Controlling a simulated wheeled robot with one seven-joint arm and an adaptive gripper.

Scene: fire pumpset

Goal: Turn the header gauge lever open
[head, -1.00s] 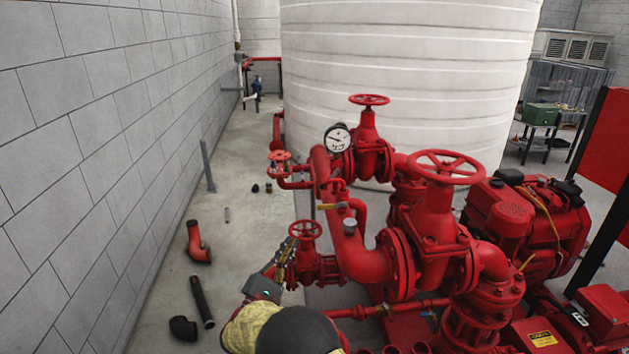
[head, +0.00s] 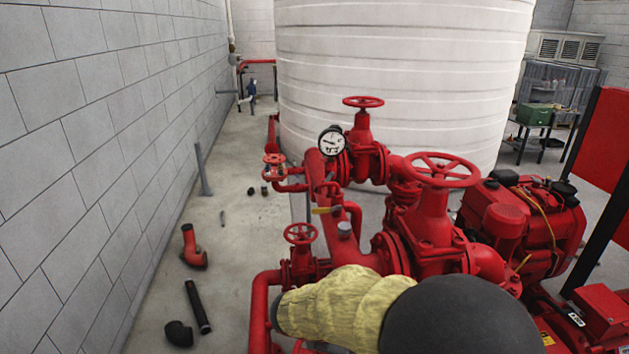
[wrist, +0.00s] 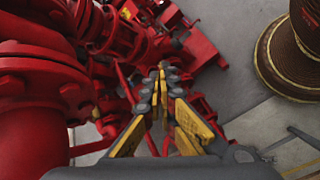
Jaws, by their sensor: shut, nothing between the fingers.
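The pressure gauge (head: 332,141) has a white round face and stands on the red header pipe. A small yellow lever (head: 325,210) sits on the header below the gauge, lying roughly level in the head view. I cannot make out the lever in the wrist view. My gripper (wrist: 162,78) shows in the wrist view with its yellow and grey fingers together and empty, above blurred red pipework. In the head view my gripper is hidden behind my yellow-sleeved arm, so its distance from the lever cannot be told.
A small red handwheel (head: 301,233) stands left of the lever, and a large one (head: 442,169) to its right. A big red flanged pipe (wrist: 30,85) fills the wrist view's left side.

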